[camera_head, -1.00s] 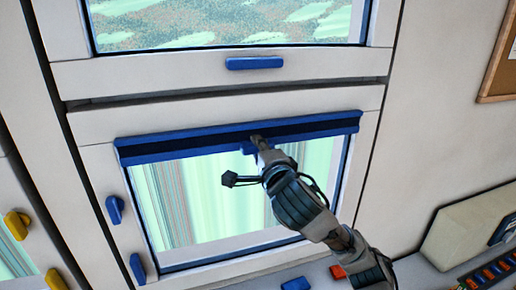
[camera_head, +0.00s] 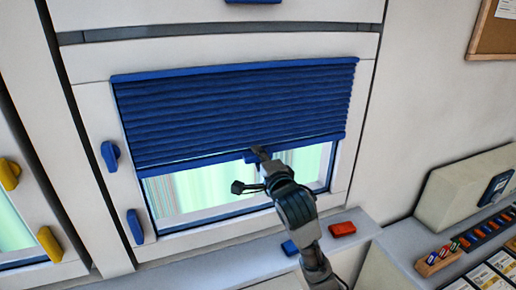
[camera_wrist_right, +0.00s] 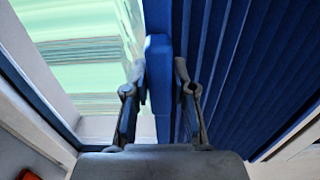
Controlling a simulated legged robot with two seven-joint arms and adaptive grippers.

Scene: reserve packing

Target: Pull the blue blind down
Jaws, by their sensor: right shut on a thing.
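The blue blind (camera_head: 235,112) is pleated and hangs from the top of the lower window. It covers roughly the upper two thirds of the glass (camera_head: 225,192), which shows bare below it. My right gripper (camera_head: 258,153) is at the middle of the blind's bottom rail (camera_head: 195,166). In the right wrist view my right gripper (camera_wrist_right: 160,85) has its two fingers on either side of the blue bottom rail (camera_wrist_right: 158,60), with the blind's pleats (camera_wrist_right: 230,60) to the right. The gripper is shut on the handle of this rail. My left gripper is not in view.
Blue handles (camera_head: 110,155) sit on the window frame's left side, and yellow handles (camera_head: 49,243) are on the neighbouring window. A beige box (camera_head: 465,188) stands at the right.

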